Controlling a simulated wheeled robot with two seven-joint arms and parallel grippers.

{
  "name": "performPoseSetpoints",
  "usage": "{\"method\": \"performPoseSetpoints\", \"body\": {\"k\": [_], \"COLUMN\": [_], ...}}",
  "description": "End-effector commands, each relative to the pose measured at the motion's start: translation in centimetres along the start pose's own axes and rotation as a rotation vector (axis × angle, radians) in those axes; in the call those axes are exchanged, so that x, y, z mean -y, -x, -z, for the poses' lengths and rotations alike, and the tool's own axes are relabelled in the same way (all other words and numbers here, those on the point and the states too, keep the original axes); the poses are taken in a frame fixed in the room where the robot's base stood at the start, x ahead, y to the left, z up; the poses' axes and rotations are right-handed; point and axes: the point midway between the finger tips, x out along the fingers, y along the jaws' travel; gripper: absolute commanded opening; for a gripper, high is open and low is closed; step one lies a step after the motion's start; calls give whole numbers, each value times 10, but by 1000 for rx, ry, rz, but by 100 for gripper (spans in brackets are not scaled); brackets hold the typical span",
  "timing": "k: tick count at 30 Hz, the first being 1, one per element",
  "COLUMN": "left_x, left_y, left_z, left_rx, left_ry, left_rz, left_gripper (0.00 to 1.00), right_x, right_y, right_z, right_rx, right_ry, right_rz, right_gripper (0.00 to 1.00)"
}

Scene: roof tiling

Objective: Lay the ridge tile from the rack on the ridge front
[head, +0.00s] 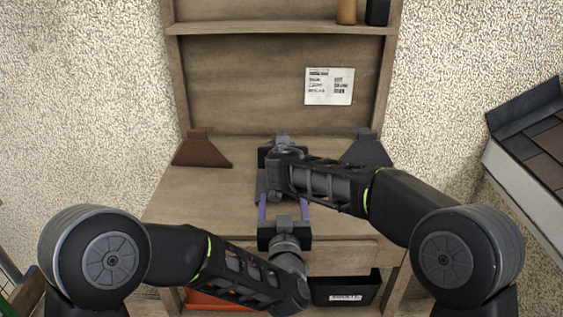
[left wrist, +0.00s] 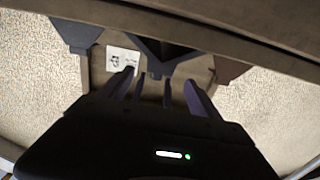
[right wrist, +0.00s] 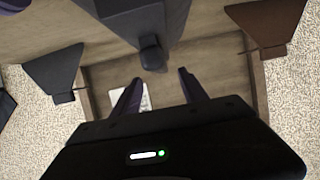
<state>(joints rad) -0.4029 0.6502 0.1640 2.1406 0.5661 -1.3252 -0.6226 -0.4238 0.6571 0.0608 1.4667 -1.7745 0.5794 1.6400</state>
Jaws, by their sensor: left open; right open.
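A dark grey angled piece, apparently the ridge tile (head: 262,186), lies at the middle of the wooden bench, mostly hidden by my arms. In the right wrist view its dark body (right wrist: 140,22) ends in a small knob beyond the fingertips. My right gripper (right wrist: 160,88) is open and empty, and its arm covers the tile's far part in the head view. My left gripper (head: 283,208) is open at the near side, its purple fingers pointing toward the bench back. In the left wrist view a dark angled end (left wrist: 158,52) shows ahead of its fingers. I cannot tell whether either touches it.
A brown trapezoid piece (head: 203,151) stands left on the bench (head: 190,190), a dark grey one (head: 368,150) right. A labelled black bin (head: 345,288) and a red bin (head: 215,300) sit below. A tiled roof (head: 535,140) stands far right. A shelf (head: 270,28) spans above.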

Motion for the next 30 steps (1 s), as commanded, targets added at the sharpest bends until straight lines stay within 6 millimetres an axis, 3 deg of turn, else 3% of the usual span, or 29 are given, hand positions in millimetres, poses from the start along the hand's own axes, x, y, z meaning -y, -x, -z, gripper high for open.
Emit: {"method": "performPoseSetpoints", "body": {"k": [15,26,30], "left_x": [0,0,0], "left_y": [-64,-68,-68], "left_z": [0,0,0], "left_rx": [0,1,0], "left_ry": [-1,-1,-1], "left_rz": [1,0,0], "left_gripper": [73,73,61], "right_x": [0,0,0], "right_y": [-64,-69,-69], "right_z": [-1,-1,-1], "right_rx": [1,1,1], "right_ry": [0,1,1], "right_rz": [1,0,0], "right_gripper": [51,51,39]}}
